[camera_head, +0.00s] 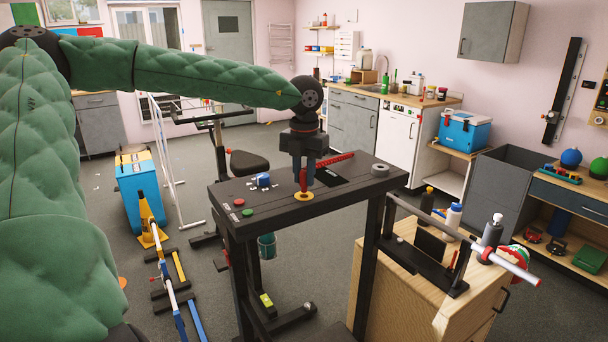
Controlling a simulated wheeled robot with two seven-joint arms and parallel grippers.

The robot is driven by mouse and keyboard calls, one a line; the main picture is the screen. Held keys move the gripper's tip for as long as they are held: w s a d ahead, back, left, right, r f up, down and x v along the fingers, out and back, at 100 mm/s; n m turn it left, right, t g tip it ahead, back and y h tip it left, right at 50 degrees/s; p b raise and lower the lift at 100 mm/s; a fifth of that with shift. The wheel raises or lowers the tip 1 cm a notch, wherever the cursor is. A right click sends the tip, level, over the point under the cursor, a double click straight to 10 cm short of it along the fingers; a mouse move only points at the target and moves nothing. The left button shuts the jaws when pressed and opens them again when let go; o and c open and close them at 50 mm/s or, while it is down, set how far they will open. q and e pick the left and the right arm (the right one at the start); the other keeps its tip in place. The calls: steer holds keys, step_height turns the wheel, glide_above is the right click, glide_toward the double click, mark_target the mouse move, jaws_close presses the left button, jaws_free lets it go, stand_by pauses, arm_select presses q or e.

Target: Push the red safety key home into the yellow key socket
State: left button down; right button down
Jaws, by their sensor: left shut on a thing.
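The yellow key socket (304,197) is a round yellow ring with a darker centre on the black top of a narrow stand (275,206). My left gripper (303,178) points straight down over it, at the end of my green-sleeved arm. It is shut on the red safety key (303,183), which shows as a thin upright red piece between the fingers. The key's lower end is at the socket; I cannot tell how deep it sits. The fingers hide most of the key. My right gripper is not in view.
On the black top are a red and a green button (247,211), a small blue object (263,180), a red strip (335,160) behind the gripper and a grey roll (380,170) at the right. A wooden cabinet (430,290) with bottles stands to the right.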

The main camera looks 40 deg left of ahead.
mark_target(304, 171)
arm_select(q)
steer(key=shift+b, duration=0.7)
stand_by(0.6)
steer(key=shift+f+b, duration=1.45)
steer(key=shift+b, duration=0.1)
stand_by(0.3)
steer(key=c, duration=1.2)
jaws_free()
steer(key=shift+o, duration=0.2)
steer(key=shift+r, duration=0.15)
steer(key=shift+r+b, duration=0.3)
steer(key=shift+r, duration=3.5)
